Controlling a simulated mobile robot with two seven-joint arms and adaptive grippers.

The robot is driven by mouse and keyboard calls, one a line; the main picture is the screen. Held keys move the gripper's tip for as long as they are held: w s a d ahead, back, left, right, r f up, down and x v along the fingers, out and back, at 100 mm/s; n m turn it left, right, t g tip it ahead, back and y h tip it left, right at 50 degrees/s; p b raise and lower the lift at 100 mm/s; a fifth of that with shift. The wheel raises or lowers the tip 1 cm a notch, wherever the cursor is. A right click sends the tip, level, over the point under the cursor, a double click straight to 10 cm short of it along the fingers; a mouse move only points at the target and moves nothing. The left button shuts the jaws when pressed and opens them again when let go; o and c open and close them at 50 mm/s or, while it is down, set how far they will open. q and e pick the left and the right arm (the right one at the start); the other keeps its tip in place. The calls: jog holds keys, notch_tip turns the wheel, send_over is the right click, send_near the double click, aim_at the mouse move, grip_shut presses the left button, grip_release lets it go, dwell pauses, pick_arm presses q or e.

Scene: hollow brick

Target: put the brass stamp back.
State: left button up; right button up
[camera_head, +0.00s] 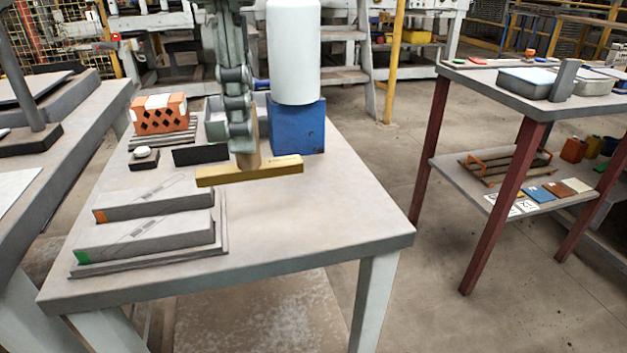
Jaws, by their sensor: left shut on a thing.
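The brass stamp (262,175) is a long yellow bar with a short wooden handle standing up from it. My left gripper (243,147) comes down from the top and is shut on the handle. The bar lies roughly level, left to right, over the middle of the table (330,205). I cannot tell if its underside touches the table. My right gripper is not in view.
Two grey slanted blocks, one orange-tagged (150,205) and one green-tagged (150,236), sit on a plate at front left. A black block (200,154), orange hollow brick (160,116) and blue box (297,128) under a white cylinder (293,50) stand behind. The table's right front is clear.

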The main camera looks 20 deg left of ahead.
pick_arm(q)
jog(key=w+d+f, duration=0.1)
jog(key=f, duration=0.1)
jog(key=w+d+f, duration=0.2)
jog(key=f, duration=0.1)
jog(key=w+d+f, duration=0.2)
jog(key=f, duration=0.1)
jog(key=shift+d, duration=0.15)
jog(key=shift+f, duration=0.2)
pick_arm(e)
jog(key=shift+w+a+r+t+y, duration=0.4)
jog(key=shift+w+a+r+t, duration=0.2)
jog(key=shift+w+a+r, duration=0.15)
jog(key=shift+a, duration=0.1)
pick_arm(q)
jog(key=shift+f, duration=0.15)
jog(key=o, duration=0.9)
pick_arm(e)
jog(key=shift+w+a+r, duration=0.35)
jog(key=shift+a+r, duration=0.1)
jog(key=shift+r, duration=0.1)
